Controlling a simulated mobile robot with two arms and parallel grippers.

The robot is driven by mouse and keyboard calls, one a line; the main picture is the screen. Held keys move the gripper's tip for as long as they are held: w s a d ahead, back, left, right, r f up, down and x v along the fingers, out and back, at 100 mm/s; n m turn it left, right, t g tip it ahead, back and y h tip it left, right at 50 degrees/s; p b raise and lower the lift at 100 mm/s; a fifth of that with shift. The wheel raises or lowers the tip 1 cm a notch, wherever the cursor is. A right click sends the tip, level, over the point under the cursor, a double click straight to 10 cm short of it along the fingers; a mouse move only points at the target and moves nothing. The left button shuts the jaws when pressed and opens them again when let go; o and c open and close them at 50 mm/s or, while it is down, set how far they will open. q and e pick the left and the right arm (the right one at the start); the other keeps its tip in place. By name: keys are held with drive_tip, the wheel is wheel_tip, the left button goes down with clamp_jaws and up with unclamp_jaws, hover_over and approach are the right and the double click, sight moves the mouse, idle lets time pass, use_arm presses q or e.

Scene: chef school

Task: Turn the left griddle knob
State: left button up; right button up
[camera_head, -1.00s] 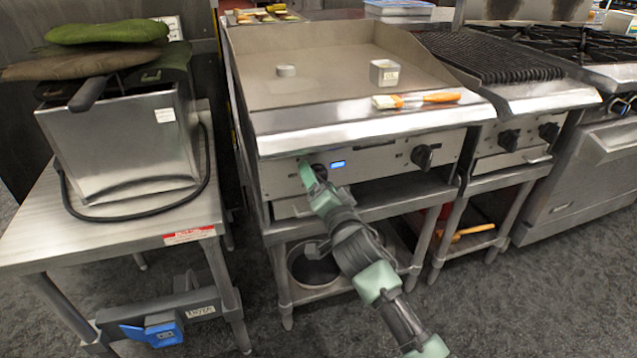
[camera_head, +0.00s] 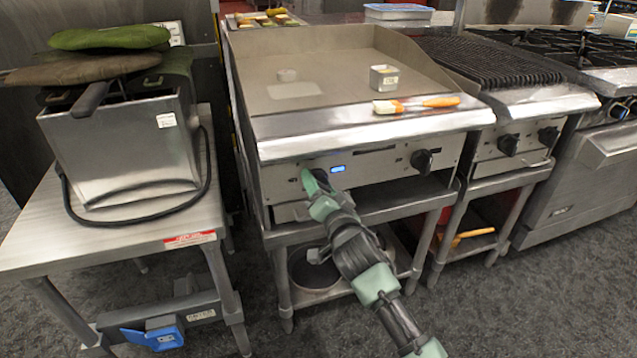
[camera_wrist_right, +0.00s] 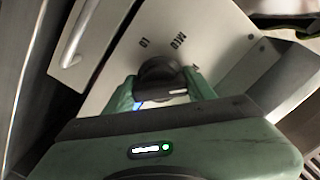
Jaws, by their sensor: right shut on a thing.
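The griddle (camera_head: 290,148) stands in the middle of the head view, with a steel front panel. Its left knob is hidden behind my right gripper (camera_head: 314,184) in that view. In the right wrist view the dark round left knob (camera_wrist_right: 160,76) sits between the two green fingers of my right gripper (camera_wrist_right: 160,92), which is shut on it. Dial markings (camera_wrist_right: 178,42) show on the panel beside the knob. The right griddle knob (camera_head: 422,160) is free. My left gripper is not in view.
A brush (camera_head: 440,102) and a small metal container (camera_head: 383,77) rest on the griddle. A steel table (camera_head: 100,245) with a fryer-like box (camera_head: 120,140) stands to the left. A grill (camera_head: 490,60) adjoins on the right. A shelf lies below the griddle.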

drive_tip(key=shift+n, duration=0.4)
drive_tip(key=shift+n+p, duration=0.4)
drive_tip(key=n+p, duration=0.1)
drive_tip(key=n, duration=0.2)
drive_tip(key=shift+n+p, duration=0.3)
drive_tip(key=shift+p, duration=0.05)
drive_tip(key=n+p, duration=0.1)
drive_tip(key=n, duration=0.4)
drive_tip(key=shift+n+p, duration=0.3)
drive_tip(key=shift+p, duration=0.05)
drive_tip(key=n, duration=0.2)
drive_tip(key=shift+n, duration=0.3)
drive_tip(key=n+p, duration=0.1)
drive_tip(key=n, duration=0.1)
drive_tip(key=shift+n, duration=0.4)
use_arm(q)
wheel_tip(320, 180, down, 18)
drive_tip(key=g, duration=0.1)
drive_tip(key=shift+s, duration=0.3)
use_arm(e)
drive_tip(key=n, duration=0.6)
drive_tip(key=shift+f, duration=0.1)
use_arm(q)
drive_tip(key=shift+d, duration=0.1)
use_arm(e)
drive_tip(key=shift+n, duration=0.3)
